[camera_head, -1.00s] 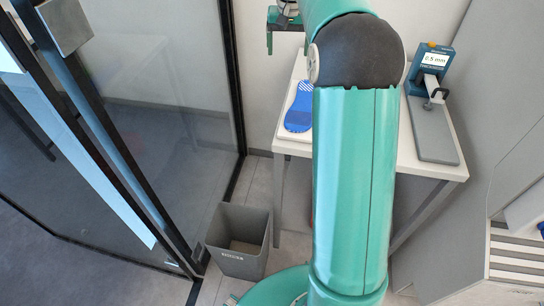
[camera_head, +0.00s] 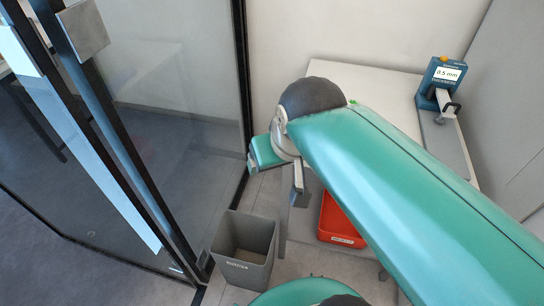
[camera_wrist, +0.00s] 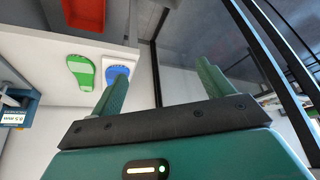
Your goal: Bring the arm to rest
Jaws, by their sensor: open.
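My gripper (camera_wrist: 163,85) is open in the wrist view, with its two green fingers apart and nothing between them. Beyond the left finger, a green insole (camera_wrist: 80,72) and a blue insole (camera_wrist: 117,73) lie side by side on the white table; the blue one is on a white tray, and the finger tip partly overlaps the tray in the picture. In the head view my arm stretches from the lower right to the dark elbow over the table (camera_head: 375,80) and hides the insoles.
A blue gauge (camera_head: 442,75) reading 0.5 mm stands at the table's back right. A red crate (camera_head: 342,222) sits low under the table. A grey bin (camera_head: 243,248) stands on the floor left of it. A glass door (camera_head: 165,110) with a black frame fills the left side.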

